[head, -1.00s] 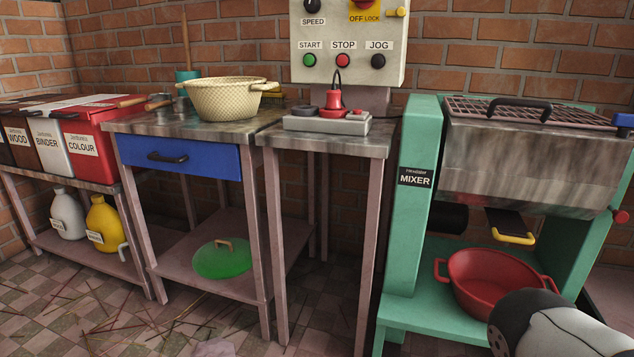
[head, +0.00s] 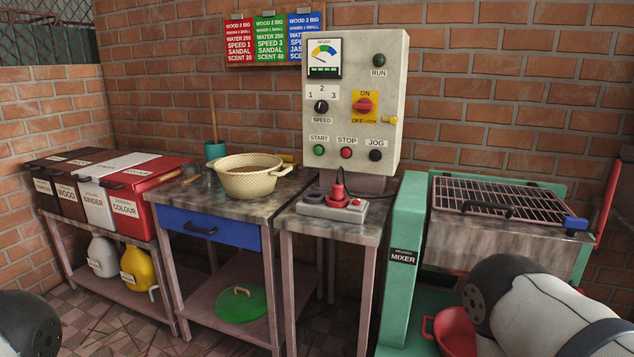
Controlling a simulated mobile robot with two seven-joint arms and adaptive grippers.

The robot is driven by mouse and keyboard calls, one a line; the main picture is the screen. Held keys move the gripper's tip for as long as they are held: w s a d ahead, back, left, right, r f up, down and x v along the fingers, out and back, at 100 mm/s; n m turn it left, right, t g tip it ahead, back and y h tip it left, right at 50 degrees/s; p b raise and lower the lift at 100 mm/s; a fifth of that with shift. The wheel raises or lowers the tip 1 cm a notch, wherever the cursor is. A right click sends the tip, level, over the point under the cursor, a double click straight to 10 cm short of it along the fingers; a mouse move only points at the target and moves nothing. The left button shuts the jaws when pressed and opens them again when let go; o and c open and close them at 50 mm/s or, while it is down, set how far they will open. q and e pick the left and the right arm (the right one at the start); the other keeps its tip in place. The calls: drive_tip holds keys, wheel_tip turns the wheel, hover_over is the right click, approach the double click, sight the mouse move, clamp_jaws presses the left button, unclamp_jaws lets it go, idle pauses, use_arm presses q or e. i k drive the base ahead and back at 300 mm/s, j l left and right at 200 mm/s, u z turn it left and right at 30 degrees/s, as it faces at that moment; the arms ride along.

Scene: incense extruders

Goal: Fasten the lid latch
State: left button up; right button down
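The mixer (head: 403,256) stands at the right, a green frame around a grey metal trough (head: 450,236). Its barred lid (head: 500,197) lies across the trough top, with a dark handle (head: 488,211) at its front. A small blue piece (head: 575,222), which looks like the latch, sits at the lid's front right corner. I cannot tell whether it is fastened. My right arm covers the lower front of the mixer, below the blue piece. Neither gripper is visible; only arm parts show at the lower right and lower left corners.
A red bowl (head: 454,330) sits low in the mixer, partly hidden by my arm. A red lever (head: 607,203) rises right of the trough. Left are the control panel (head: 355,100), a cream basin (head: 246,183) on a table, and ingredient bins (head: 160,185).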

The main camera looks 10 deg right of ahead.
sight(573, 225)
drive_tip(key=z, duration=1.7)
